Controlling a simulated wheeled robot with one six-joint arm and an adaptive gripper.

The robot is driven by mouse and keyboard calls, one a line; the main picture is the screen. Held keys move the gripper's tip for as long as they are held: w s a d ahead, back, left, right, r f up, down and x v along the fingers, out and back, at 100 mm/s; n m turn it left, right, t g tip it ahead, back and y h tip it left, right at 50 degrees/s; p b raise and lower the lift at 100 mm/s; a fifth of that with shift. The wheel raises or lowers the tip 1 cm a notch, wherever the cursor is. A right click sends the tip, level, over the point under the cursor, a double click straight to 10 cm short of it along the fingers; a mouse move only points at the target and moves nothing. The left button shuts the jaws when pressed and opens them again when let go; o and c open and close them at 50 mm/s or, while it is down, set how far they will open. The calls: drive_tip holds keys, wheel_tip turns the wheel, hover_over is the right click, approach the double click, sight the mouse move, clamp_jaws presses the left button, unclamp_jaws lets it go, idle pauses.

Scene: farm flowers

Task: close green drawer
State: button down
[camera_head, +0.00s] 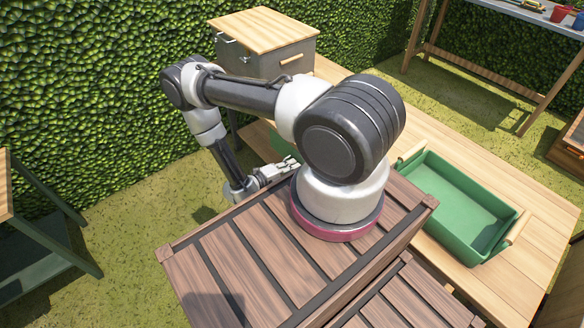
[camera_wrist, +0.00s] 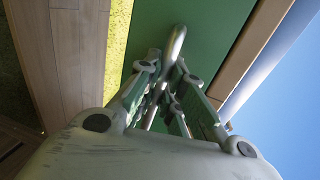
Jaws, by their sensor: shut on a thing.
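The green drawer's front (camera_wrist: 222,35) fills the upper middle of the wrist view. A bent metal handle (camera_wrist: 177,42) stands out from it. My gripper (camera_wrist: 167,78) has its fingers on either side of the handle and is shut on it. In the head view my gripper (camera_head: 287,165) reaches in beside the wooden bench, close to a small patch of the green drawer (camera_head: 279,143). My arm hides most of the drawer there, so how far out it stands cannot be told.
A green tray (camera_head: 425,168) sits on the wooden bench (camera_head: 545,215) at right. A grey cabinet with a wooden top (camera_head: 262,30) stands on the bench's far end. A hedge (camera_head: 70,80) runs behind.

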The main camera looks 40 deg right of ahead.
drive_tip(key=c, duration=1.5)
unclamp_jaws()
drive_tip(key=shift+d, duration=0.15)
drive_tip(key=v, duration=1.2)
drive_tip(key=shift+w, duration=0.1)
